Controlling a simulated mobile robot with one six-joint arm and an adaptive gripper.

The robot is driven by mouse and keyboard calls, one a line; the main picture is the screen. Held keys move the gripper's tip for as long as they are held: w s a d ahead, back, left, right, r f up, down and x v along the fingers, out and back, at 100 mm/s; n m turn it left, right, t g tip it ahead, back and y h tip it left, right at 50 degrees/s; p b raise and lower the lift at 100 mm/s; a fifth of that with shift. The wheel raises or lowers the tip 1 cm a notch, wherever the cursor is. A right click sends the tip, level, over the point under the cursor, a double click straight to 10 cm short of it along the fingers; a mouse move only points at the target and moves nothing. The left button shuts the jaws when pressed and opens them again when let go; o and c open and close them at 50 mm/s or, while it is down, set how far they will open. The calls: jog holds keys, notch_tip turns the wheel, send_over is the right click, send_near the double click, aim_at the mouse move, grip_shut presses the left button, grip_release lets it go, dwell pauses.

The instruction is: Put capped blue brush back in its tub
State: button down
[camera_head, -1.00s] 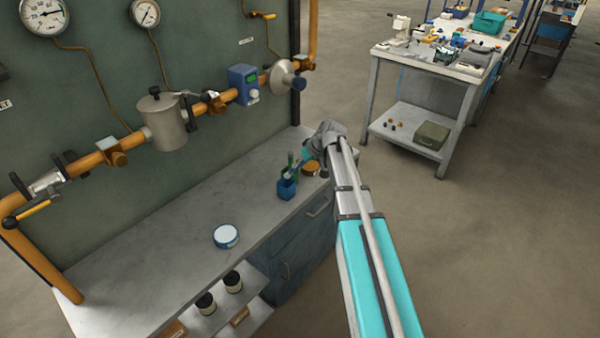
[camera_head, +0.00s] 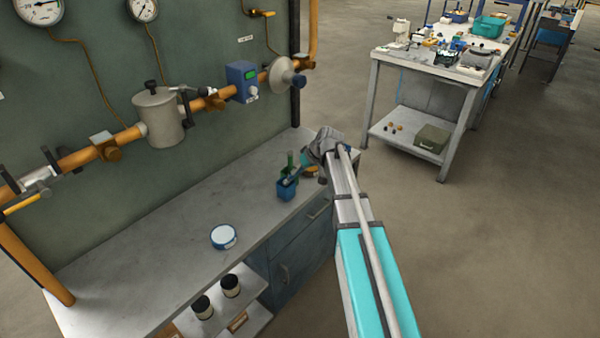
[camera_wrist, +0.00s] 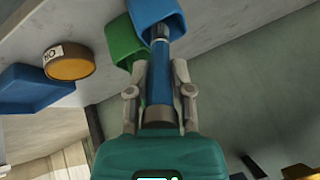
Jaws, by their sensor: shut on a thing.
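The blue brush (camera_wrist: 159,85) is held lengthwise between the two fingers of my gripper (camera_wrist: 160,95), which is shut on it. Its dark capped end points to the mouth of a blue tub (camera_wrist: 172,8) and overlaps the opening in the wrist view; I cannot tell how deep it is inside. In the head view the blue tub (camera_head: 287,191) stands on the bench near its right end, with my gripper (camera_head: 299,169) tilted just above and right of it. A green container (camera_wrist: 122,42) stands right beside the blue tub.
A round amber tin (camera_wrist: 68,66) stands close to the tubs. A white-lidded tin (camera_head: 224,236) sits on the bench toward the front, and two dark-capped jars (camera_head: 231,286) stand on a lower shelf. Orange pipework (camera_head: 112,147) runs along the wall behind. The middle of the bench is clear.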

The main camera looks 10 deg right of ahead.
jog(key=shift+f+b, duration=0.6)
jog(key=shift+b, duration=0.05)
jog(key=c, duration=0.5)
grip_release()
jog(key=shift+r, duration=0.2)
jog(key=shift+r+p, duration=0.65)
jog(key=shift+p, duration=0.2)
jog(key=p+v, duration=0.9)
jog(key=v, duration=0.2)
jog(key=shift+s+d+r, duration=0.2)
